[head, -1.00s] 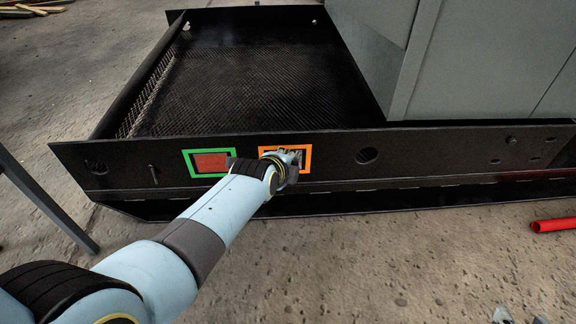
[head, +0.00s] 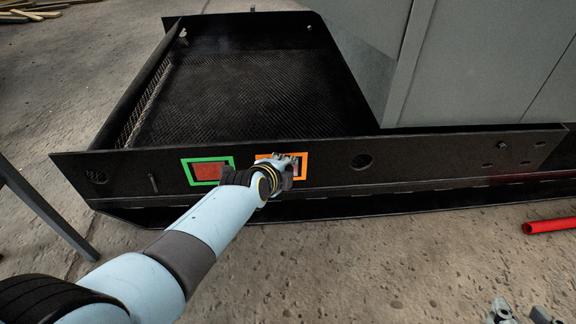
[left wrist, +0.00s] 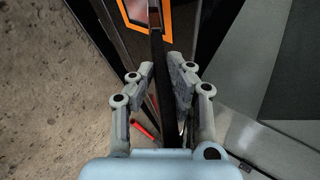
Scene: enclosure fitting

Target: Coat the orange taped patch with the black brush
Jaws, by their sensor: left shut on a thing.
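The orange taped patch (head: 302,168) is a rectangular tape frame on the front face of the dark enclosure base. It also shows at the top of the left wrist view (left wrist: 176,37). My left gripper (head: 287,166) is in front of it and hides most of its inside. In the left wrist view my left gripper (left wrist: 162,75) is shut on the black brush (left wrist: 158,50), a dark strip reaching up to the patch. Whether the bristles touch the surface I cannot tell. My right gripper (head: 522,313) shows only its spread fingertips at the bottom right edge.
A green taped frame (head: 189,173) around a reddish-brown patch is left of the orange one. The grey cabinet (head: 480,65) stands on the black base (head: 420,160). A red tube (head: 550,226) lies on the floor at right. The concrete floor in front is mostly clear.

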